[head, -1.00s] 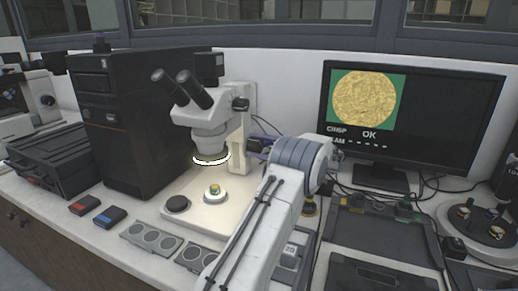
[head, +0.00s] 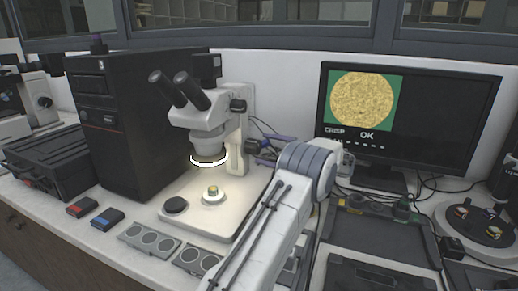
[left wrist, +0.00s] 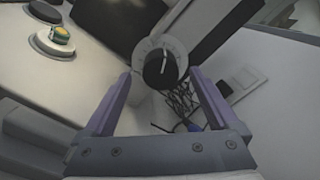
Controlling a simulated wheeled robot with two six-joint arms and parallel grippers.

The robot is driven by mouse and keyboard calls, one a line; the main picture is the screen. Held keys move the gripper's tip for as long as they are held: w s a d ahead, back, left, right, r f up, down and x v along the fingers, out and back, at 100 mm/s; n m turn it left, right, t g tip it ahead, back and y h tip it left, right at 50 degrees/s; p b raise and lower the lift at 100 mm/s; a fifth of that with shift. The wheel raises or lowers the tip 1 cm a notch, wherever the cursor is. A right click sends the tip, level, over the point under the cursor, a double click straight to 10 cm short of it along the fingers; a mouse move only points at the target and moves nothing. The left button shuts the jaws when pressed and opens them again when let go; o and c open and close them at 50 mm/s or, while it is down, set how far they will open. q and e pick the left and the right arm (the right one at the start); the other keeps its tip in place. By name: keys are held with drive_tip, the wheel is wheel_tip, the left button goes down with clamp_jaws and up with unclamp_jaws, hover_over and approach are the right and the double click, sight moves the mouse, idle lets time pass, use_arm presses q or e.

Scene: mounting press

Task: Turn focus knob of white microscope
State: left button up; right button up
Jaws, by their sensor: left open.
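The white microscope (head: 208,119) stands left of centre in the head view, with black eyepieces and a lit ring above its pale base. A black knob (head: 239,105) shows on the right of its head. My left gripper (head: 265,150), with purple fingers, is just right of the microscope's column, partly hidden by my arm. In the left wrist view my left gripper (left wrist: 161,74) is open. A black focus knob with a white collar (left wrist: 160,69) lies at the fingertips, between them in the picture; I see no contact. My right gripper is not in view.
A small sample on a round white holder (head: 213,195) sits on the microscope base. A black computer tower (head: 125,130) stands left. A monitor (head: 430,120) at the right shows a gold disc and "OK". Cables hang behind the column.

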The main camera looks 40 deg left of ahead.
use_arm(q)
drive_tip(key=v, duration=0.6)
drive_tip(key=shift+d, duration=0.35)
idle(1.1)
